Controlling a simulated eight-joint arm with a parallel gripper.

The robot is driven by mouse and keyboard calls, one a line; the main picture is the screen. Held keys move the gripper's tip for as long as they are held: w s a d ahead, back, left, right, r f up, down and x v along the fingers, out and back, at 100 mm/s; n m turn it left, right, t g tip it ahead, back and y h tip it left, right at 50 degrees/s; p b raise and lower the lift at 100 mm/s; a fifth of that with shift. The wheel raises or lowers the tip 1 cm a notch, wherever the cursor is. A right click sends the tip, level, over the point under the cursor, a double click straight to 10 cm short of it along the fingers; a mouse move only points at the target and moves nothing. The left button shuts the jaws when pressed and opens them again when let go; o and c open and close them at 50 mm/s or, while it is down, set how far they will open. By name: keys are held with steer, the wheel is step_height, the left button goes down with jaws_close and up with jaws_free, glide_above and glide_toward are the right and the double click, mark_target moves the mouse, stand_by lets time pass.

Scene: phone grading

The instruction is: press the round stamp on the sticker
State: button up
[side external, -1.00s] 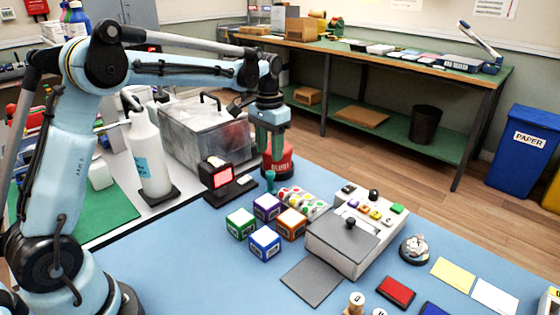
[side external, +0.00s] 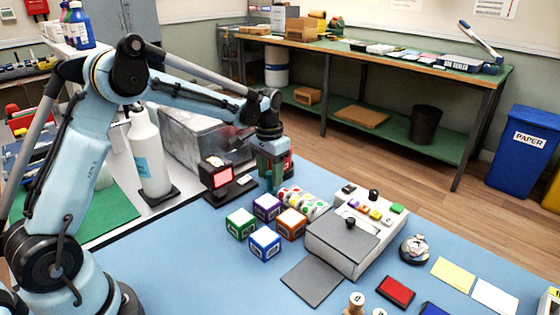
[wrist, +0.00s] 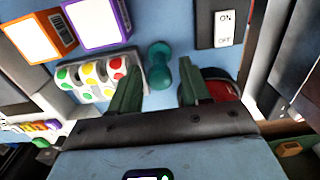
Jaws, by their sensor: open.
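A teal knobbed handle (wrist: 159,65), which looks like the stamp, stands on the blue mat in the wrist view. My gripper (wrist: 158,80) is open, with a green finger on either side of the handle's near end. I cannot tell whether they touch it. In the side view my gripper (side external: 268,182) points down behind the cubes and hides most of the handle. White rolls of coloured round stickers (side external: 303,202) lie beside it, and they also show in the wrist view (wrist: 90,78). I cannot tell which sticker is meant.
Several coloured cubes (side external: 265,225) stand in front of my gripper. A small red-screened device (side external: 221,178) stands to its left and a red round object (wrist: 218,90) close behind. A grey box (side external: 345,238) with a flap lies to the right. Open blue mat (side external: 205,270) lies in front.

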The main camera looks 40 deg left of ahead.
mark_target(270, 172)
steer(key=shift+c, duration=0.2)
jaws_close()
steer(key=shift+r, duration=2.5)
steer(key=c, duration=0.6)
jaws_free()
jaws_close()
steer(key=w+d+r, duration=0.2)
steer(key=d, duration=0.5)
steer(key=w+d+r, duration=0.2)
steer(key=d, duration=0.4)
steer(key=shift+w+d+f, duration=0.1)
steer(key=shift+f, duration=1.4)
steer(key=shift+w+d+f, duration=0.1)
steer(key=shift+f, duration=1.35)
